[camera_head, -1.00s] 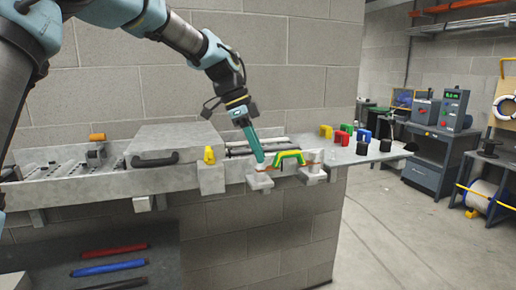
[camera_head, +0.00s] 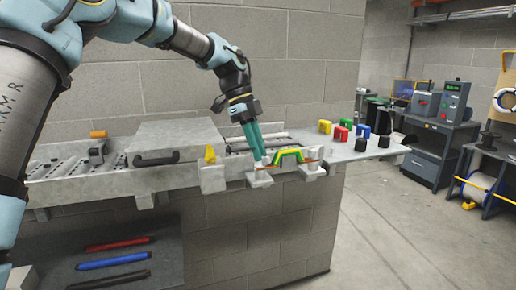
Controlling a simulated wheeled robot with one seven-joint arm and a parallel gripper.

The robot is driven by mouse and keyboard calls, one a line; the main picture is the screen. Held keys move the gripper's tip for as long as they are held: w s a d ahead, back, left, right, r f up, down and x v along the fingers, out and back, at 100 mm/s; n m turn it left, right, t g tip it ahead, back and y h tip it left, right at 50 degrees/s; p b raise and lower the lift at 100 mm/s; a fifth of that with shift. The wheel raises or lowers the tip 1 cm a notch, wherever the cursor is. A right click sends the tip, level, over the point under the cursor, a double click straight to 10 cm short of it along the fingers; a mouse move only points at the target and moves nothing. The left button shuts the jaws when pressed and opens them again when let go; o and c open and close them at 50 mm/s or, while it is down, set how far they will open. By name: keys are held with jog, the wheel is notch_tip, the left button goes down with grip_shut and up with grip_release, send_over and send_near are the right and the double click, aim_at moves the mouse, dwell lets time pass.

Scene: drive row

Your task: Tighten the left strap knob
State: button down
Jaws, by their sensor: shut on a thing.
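My gripper (camera_head: 262,163) points down at the front edge of the bench, with its teal fingers shut on the left strap knob (camera_head: 263,175). The knob is mostly hidden by the fingers; a pale part shows at their tips, above a light grey block. A green and yellow arched piece (camera_head: 288,155) sits just right of the fingers, with a thin orange-brown strap (camera_head: 306,162) by it. The right strap knob (camera_head: 312,167) is pale and stands free on its own block at the right.
A grey lidded box (camera_head: 170,142) with a dark handle and a yellow piece (camera_head: 210,154) stand to the left. Several coloured blocks (camera_head: 341,133) and black cylinders (camera_head: 361,145) stand on the right shelf.

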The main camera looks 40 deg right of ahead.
jog(key=c, duration=0.9)
grip_release()
jog(key=shift+o, duration=0.2)
jog(key=b+v, duration=0.2)
jog(key=v, duration=0.8)
jog(key=shift+w+r, duration=0.15)
jog(key=shift+r, duration=0.2)
